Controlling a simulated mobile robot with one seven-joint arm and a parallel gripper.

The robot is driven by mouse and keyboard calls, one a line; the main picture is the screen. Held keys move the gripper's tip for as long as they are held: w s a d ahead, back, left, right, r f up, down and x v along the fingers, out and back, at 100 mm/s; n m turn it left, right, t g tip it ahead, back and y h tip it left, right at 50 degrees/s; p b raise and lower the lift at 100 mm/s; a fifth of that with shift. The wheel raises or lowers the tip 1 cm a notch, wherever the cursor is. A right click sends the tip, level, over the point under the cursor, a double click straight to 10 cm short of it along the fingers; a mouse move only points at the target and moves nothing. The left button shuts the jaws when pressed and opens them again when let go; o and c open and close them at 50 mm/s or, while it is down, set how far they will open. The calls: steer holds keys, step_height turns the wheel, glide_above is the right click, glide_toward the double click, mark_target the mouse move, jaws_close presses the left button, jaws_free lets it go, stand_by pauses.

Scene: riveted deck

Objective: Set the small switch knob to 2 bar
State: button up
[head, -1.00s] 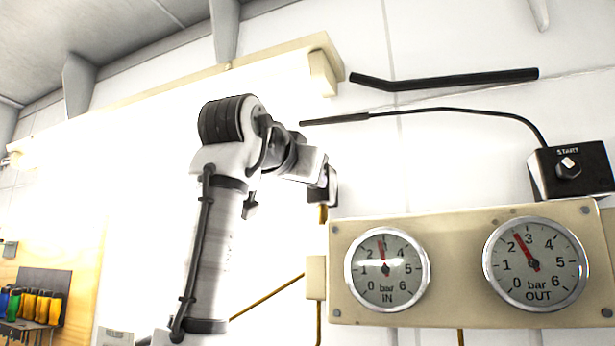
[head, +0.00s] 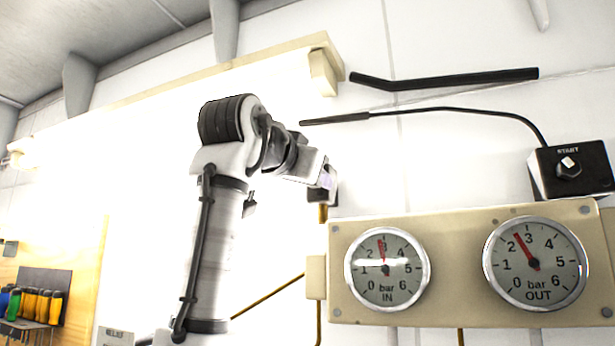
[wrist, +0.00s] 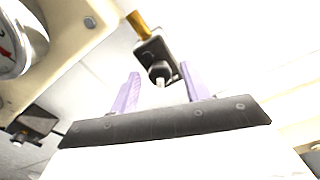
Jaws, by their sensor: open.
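A small black switch box with a knob (wrist: 160,70) sits on a brass-coloured pipe in the wrist view. My gripper (wrist: 160,88) is open, with its two lilac fingers apart on either side of the knob's line in that view. I cannot tell whether they touch it. In the head view the box (head: 330,194) is mostly hidden behind my gripper (head: 325,182), and its knob does not show. The OUT gauge (head: 535,280) has its red needle between 2 and 3 bar. The IN gauge (head: 387,285) has its needle near 3.
A black START box (head: 550,185) with a knob stands above the gauge panel (head: 455,225) at the right. A cable with a black rod end (head: 335,119) and a bent black bar (head: 445,79) are on the wall above. Screwdrivers (head: 35,305) hang at lower left.

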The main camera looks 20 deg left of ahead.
steer(key=s+b, duration=0.2)
steer(key=s, duration=1.1)
steer(key=shift+s+a, duration=0.2)
steer(key=shift+s, duration=0.2)
